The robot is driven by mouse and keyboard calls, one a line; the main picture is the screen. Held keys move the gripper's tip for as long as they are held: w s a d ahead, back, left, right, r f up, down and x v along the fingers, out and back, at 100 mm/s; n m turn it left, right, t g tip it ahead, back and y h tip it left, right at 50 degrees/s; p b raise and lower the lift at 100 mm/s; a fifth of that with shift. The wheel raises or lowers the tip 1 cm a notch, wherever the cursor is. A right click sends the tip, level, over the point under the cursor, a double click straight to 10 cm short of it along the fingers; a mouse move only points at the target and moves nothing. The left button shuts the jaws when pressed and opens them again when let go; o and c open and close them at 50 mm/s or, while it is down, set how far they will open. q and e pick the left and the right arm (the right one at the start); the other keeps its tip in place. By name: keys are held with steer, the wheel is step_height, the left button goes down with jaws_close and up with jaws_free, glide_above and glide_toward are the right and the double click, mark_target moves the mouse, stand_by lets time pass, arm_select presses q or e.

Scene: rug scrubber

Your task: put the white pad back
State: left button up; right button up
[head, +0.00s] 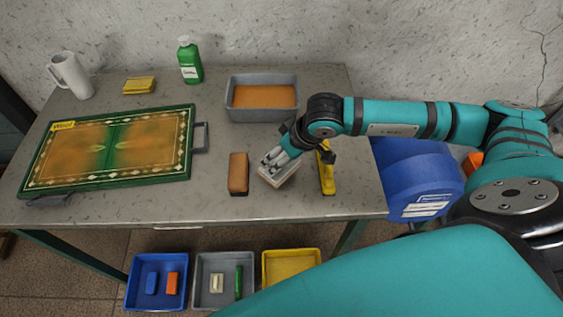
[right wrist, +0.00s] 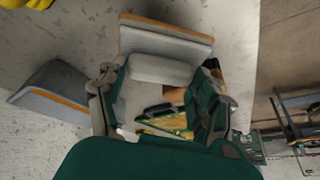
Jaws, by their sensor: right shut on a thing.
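My right gripper (head: 275,162) is above the front of the table and shut on a pale block with a tan edge (head: 279,180). In the right wrist view the block's whitish part (right wrist: 160,70) is between the fingers, and a wider slab with a tan edge (right wrist: 165,38) shows behind it. I cannot tell whether the block touches the table. A small whitish pad (head: 217,283) lies in the grey floor tray (head: 203,260), beside a green piece (head: 238,279). My left gripper is not in view.
A brown block (head: 238,175) lies left of the gripper, a yellow tool (head: 327,172) right. A grey basin (head: 261,113) holds brown liquid behind it. The patterned rug (head: 112,147) lies left. Blue (head: 156,260) and yellow (head: 291,268) trays flank the grey one. A blue drum (head: 415,175) stands right.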

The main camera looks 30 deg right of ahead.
step_height(320, 180, down, 3)
steer(key=shift+f+p, duration=0.1)
steer(key=shift+p, duration=0.3)
steer(key=shift+f, duration=0.1)
steer(key=shift+f, duration=0.1)
steer(key=o, duration=1.6)
steer(key=shift+o, duration=0.2)
